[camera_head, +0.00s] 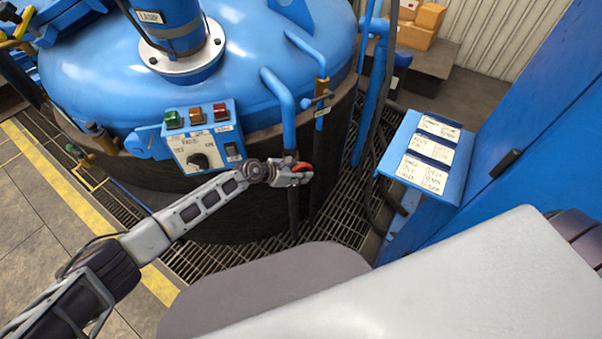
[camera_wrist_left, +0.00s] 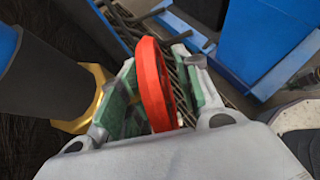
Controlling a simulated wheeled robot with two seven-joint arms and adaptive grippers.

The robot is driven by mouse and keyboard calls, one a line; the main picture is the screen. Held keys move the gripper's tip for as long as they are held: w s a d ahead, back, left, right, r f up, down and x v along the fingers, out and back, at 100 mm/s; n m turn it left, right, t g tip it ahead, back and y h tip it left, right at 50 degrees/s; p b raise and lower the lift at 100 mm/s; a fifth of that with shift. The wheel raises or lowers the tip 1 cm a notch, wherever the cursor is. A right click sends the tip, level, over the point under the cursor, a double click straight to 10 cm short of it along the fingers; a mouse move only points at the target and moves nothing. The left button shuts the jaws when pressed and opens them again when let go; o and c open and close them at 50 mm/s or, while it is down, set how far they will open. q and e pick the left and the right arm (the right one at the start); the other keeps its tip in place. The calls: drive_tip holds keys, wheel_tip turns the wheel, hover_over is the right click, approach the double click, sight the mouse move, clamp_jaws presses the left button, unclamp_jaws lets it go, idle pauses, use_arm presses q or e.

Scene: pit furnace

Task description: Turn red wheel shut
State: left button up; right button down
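The red wheel (camera_wrist_left: 153,84) stands edge-on between the two green-padded fingers of my left gripper (camera_wrist_left: 162,92) in the left wrist view. The fingers are apart, one on each side of the rim, with a visible gap at least on the right side. My right gripper is not in view.
The blue furnace lid (camera_head: 95,75) and a control box (camera_head: 205,140) with coloured buttons are beside my left arm. A blue pipe (camera_head: 285,108) drops close to the gripper. A sloped blue label panel (camera_head: 411,190) and blue cabinet (camera_head: 545,130) stand to the right.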

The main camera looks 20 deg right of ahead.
use_arm(q)
drive_tip(key=shift+a, duration=0.1)
idle(0.3)
drive_tip(key=v, duration=1.2)
idle(0.5)
idle(0.3)
